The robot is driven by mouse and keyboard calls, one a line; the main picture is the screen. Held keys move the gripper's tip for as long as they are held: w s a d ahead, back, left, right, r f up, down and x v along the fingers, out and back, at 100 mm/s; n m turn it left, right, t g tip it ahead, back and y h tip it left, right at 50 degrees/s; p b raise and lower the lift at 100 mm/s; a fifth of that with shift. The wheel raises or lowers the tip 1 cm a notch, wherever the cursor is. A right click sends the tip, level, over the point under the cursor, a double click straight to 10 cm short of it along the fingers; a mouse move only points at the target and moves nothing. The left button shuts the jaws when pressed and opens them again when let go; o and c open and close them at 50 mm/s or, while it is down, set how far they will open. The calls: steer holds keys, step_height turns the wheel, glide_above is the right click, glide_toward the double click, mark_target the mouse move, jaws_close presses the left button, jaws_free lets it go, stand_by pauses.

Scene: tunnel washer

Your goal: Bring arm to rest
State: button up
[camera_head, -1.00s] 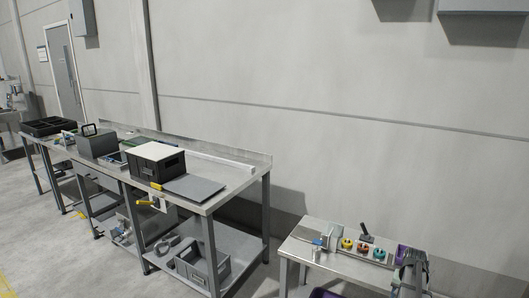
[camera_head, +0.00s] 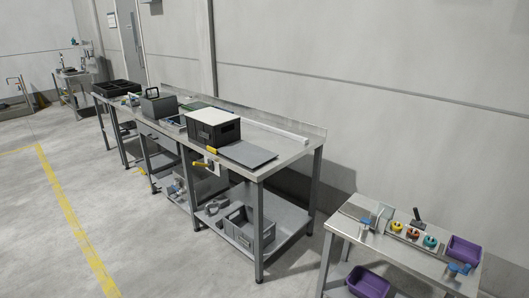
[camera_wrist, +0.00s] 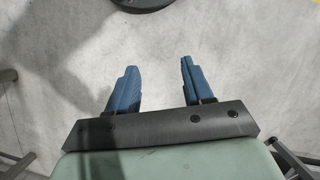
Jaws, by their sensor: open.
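My gripper (camera_wrist: 158,68) shows in the wrist view with its two blue fingers apart and nothing between them. It hangs over bare grey floor (camera_wrist: 60,60). The rest of my arm is not clearly seen in the head view. No object is held.
A long steel workbench (camera_head: 290,140) along the wall carries a dark box with a white lid (camera_head: 214,126) and a grey plate (camera_head: 246,154). A smaller table (camera_head: 400,262) at the right holds coloured round pieces and a purple bin (camera_head: 464,252). Open floor (camera_head: 150,240) lies at left.

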steer(key=s+a+f+n+g+h, duration=0.1)
steer(key=s+a+f+n+g, duration=0.2)
steer(key=s+a, duration=1)
steer(key=shift+s+a+f+n, duration=0.35)
steer(key=shift+f+n, duration=0.35)
steer(key=shift+f, duration=0.45)
steer(key=shift+d, duration=0.1)
